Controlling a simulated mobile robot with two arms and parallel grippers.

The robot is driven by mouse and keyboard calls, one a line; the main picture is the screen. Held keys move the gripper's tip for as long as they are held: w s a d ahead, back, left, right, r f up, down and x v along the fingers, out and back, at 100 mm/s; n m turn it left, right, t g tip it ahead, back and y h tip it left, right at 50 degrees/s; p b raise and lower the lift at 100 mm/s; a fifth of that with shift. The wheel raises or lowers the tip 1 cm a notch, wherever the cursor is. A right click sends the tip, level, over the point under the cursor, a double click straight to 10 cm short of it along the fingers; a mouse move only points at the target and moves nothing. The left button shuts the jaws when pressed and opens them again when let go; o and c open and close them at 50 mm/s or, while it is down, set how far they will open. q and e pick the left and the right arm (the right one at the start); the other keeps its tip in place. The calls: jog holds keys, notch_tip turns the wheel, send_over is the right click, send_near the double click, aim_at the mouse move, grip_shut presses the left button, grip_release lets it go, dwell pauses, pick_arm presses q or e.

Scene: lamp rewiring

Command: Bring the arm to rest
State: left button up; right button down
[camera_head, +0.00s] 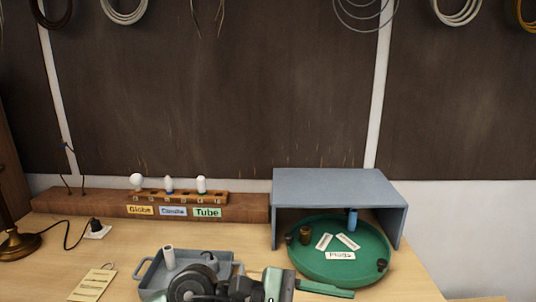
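Part of one of my arms (240,287), dark with a pale green section at its right end, lies low across the bottom centre edge. It appears to be the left arm, and its fingertips cannot be made out. It covers part of the grey tray (150,272), which has side handles and holds a pale upright cylinder (169,258). The right end of the arm is close in the picture to a flat green handle (326,290) at the front of the round green tray (300,262). My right gripper is not in view.
A grey open-fronted shelter (335,182) stands over the back of the green tray. A wooden rack (180,197) holds three bulbs above Globe, Candle and Tube labels. A brass lamp base (18,245), a corded plug (96,226) and a paper tag (92,284) are at left.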

pick_arm(q)
notch_tip(320, 180, up, 10)
jog(key=w+a+n+t+h, duration=0.1)
jog(key=a+n+t+h, duration=0.1)
jog(key=n+t+h, duration=0.65)
jog(key=w+a+n+t+y, duration=0.6)
jog(key=a+n+t+y, duration=0.35)
jog(key=n, duration=1.15)
jog(key=w+a+f+n+y, duration=0.1)
jog(key=a+f+n+y, duration=1.45)
jog(key=n, duration=0.55)
jog(key=s+a+f+n+g, duration=0.25)
jog(key=s+f+g, duration=0.2)
jog(key=f, duration=0.35)
jog(key=s+a+f+n+g, duration=0.25)
jog(key=s+f, duration=0.25)
jog(key=f, duration=0.3)
jog(key=s+f+n+g+h, duration=0.1)
jog(key=s+f+n+g, duration=0.5)
jog(key=s, duration=0.8)
notch_tip(320, 180, down, 27)
jog(key=s+m+g, duration=0.2)
jog(key=s+a+f+g, duration=0.1)
jog(key=s+a+f, duration=0.1)
jog(key=s+f, duration=1.5)
jog(key=shift+a, duration=0.15)
